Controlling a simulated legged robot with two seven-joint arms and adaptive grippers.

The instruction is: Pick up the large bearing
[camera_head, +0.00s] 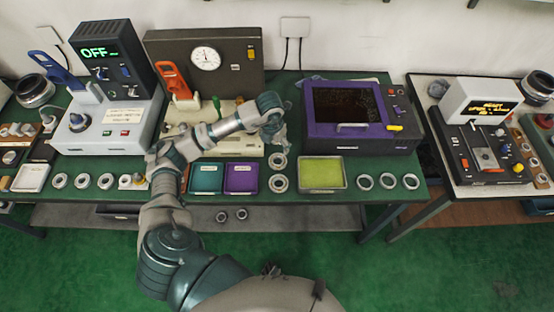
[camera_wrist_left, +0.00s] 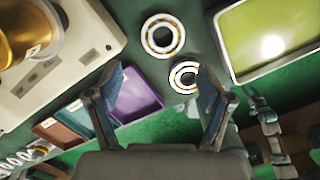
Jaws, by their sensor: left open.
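Two metal bearing rings lie on the green table between the purple bin and the yellow-green tray. The rear ring (camera_head: 278,161) also shows in the left wrist view (camera_wrist_left: 163,35), with a tan inner band. The front ring (camera_head: 278,184) is partly covered by a fingertip in the left wrist view (camera_wrist_left: 183,76). The rear one looks larger there. My left gripper (camera_head: 274,117) is open and empty above the table, behind the rings in the head view. Its two fingers stand wide apart in the left wrist view (camera_wrist_left: 160,78).
A purple bin (camera_head: 241,179) and a teal bin (camera_head: 206,179) stand left of the rings. A yellow-green tray (camera_head: 321,174) stands right, with smaller rings (camera_head: 388,181) beyond. A purple-fronted oven (camera_head: 345,115) is behind. More rings (camera_head: 83,181) lie at the left front.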

